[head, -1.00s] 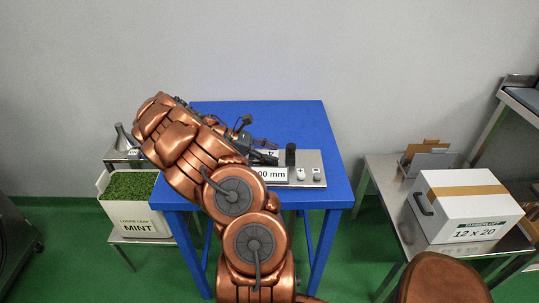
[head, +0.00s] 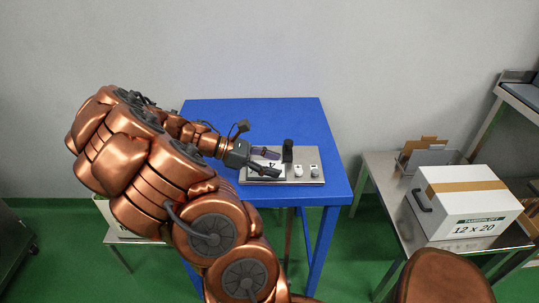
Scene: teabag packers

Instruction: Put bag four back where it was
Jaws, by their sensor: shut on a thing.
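My gripper (head: 264,162) reaches in from the left over the metal plate (head: 309,179) on the blue table. Its dark fingers are shut on a small white bag (head: 270,164), which has a dark mark that is too small to read surely. The bag is at or just above the plate; I cannot tell whether it touches. A short black post (head: 288,150) stands on the plate just right of the fingertips. The fingers cover part of the bag.
The blue table (head: 220,110) is clear behind the plate. Two small whitish pieces (head: 298,170) sit at the plate's right. A metal side table (head: 379,169) at right carries a white carton (head: 465,205) and a file holder (head: 425,157). My arm hides most of the left side.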

